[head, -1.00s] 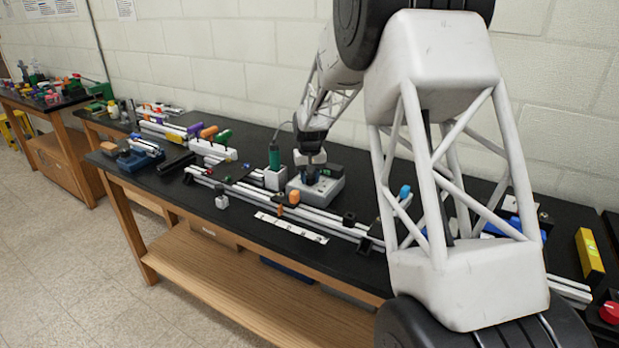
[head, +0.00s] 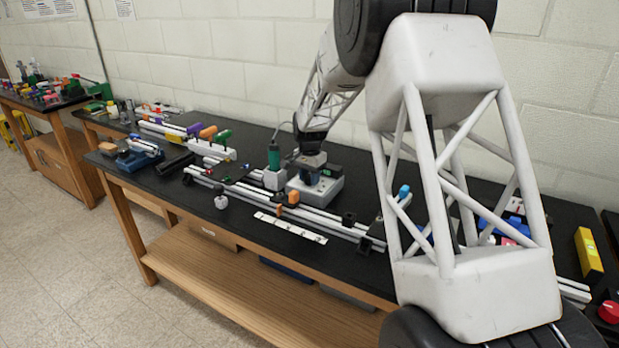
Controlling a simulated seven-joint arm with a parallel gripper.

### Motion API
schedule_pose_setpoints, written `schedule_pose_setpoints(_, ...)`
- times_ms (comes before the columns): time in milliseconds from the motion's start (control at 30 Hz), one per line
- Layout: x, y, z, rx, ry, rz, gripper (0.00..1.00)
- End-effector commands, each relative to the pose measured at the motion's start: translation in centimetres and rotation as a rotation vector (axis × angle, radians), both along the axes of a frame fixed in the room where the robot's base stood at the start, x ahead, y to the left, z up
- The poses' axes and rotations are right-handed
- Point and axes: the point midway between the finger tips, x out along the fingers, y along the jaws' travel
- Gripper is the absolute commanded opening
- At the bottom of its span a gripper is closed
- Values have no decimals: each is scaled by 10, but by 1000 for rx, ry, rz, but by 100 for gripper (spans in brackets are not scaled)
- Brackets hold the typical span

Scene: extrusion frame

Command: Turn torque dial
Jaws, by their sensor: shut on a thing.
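A light grey box (head: 329,191) stands on the black bench behind the white rails, with a small green piece at its back edge. My gripper (head: 309,180) points down onto the top of this box. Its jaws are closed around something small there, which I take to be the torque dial. The dial itself is hidden by the fingers and too small to make out, so its angle cannot be read. A green-handled screwdriver (head: 274,157) with a cable stands upright in a grey holder (head: 275,178), just left of the box.
White rails (head: 320,215) with small black and orange blocks run along the bench in front of the box. A white strip (head: 290,227) lies near the front edge. My arm hides much of the right bench. A yellow block (head: 588,254) lies there.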

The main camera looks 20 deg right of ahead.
Motion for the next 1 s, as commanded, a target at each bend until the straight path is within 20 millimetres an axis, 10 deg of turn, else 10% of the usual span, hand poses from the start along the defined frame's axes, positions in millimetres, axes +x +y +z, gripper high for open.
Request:
schedule_pose_setpoints(600, 0, 0, 0, 0, 0, -55, 12)
schedule_pose_setpoints(633, 0, 0, 0, 0, 0, -55, 40)
schedule_pose_setpoints(767, 0, 0, 0, 0, 0, -55, 60)
schedule_pose_setpoints(1000, 0, 0, 0, 0, 0, -55, 61)
